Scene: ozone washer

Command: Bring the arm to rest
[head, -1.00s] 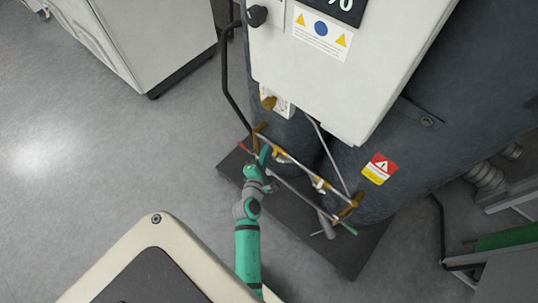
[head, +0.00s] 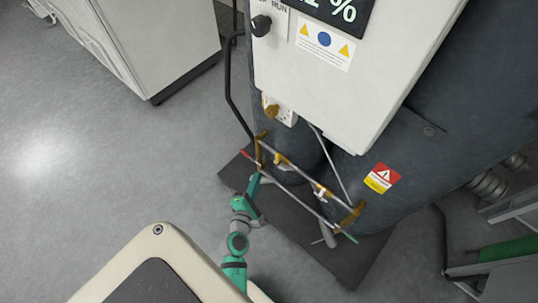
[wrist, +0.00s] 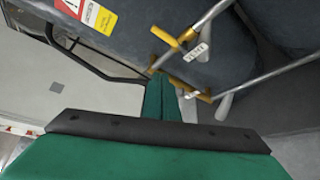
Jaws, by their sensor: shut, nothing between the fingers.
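My green arm reaches up from the bottom of the head view, bent at its grey joints. My gripper (head: 254,180) is at its far end, just in front of the left part of the pipework. In the wrist view my gripper (wrist: 162,100) shows as two green fingers pressed together with nothing between them. The fingertips are close to the yellow pipe fittings (wrist: 163,55); I cannot tell whether they touch.
Pipes with brass fittings (head: 300,178) run low along the dark tanks (head: 430,130). A white control box (head: 345,95) hangs above them. A dark base plate (head: 325,255) lies underneath. A white cabinet (head: 140,45) stands at upper left. Open grey floor (head: 110,165) lies left.

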